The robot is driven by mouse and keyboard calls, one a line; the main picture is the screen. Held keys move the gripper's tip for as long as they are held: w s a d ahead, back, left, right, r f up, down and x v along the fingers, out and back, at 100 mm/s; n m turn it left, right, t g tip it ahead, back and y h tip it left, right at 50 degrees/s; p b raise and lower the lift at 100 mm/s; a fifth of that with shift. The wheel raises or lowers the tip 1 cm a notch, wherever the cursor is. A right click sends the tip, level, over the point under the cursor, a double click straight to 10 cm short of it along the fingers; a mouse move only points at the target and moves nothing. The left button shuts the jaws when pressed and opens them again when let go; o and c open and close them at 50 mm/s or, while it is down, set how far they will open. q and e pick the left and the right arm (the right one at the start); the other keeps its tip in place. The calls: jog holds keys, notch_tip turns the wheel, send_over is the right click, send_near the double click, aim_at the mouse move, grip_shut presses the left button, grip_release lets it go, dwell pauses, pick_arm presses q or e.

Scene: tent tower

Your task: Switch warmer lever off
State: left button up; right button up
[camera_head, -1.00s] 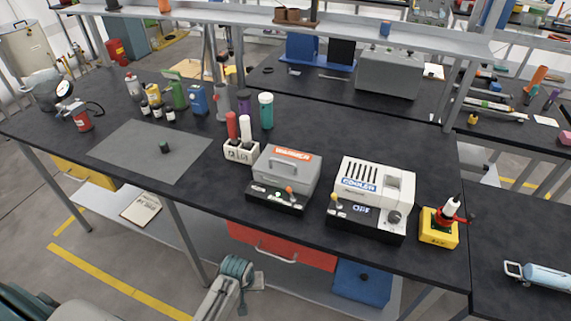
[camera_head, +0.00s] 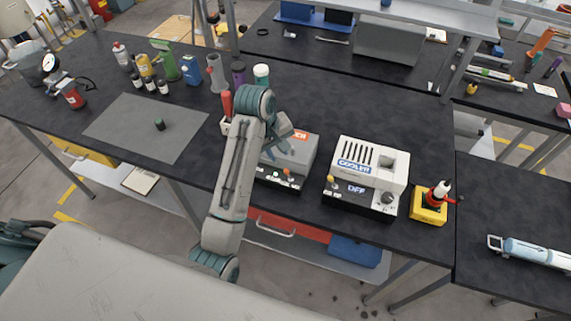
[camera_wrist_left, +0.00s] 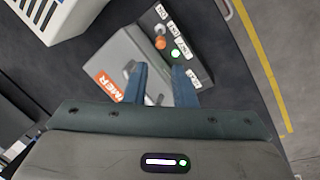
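The warmer (camera_head: 302,153) is a grey box with an orange label on a black base. Its orange-tipped lever (camera_head: 287,172) stands on the front panel. The wrist view shows the lever (camera_wrist_left: 160,42) and a lit green lamp (camera_wrist_left: 176,53) beside it. My left gripper (camera_head: 270,148) is over the left part of the warmer, and my arm hides some of it. In the wrist view the blue fingers of my left gripper (camera_wrist_left: 158,70) are apart with nothing between them. The lever is beyond the fingertips, apart from them. My right gripper is not in view.
A white cooler (camera_head: 368,167) reading OFF stands right of the warmer, with a yellow block (camera_head: 428,206) further right. A red-handled tool (camera_head: 227,103) and bottles stand behind left. A grey mat (camera_head: 120,125) lies on the left of the black bench.

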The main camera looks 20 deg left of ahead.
aim_at(285, 169)
pick_arm(q)
jog(key=x, duration=0.9)
jog(key=shift+f, duration=0.15)
jog(key=shift+d+f+p, duration=0.15)
jog(key=shift+f+p, duration=0.15)
jog(key=shift+f, duration=0.3)
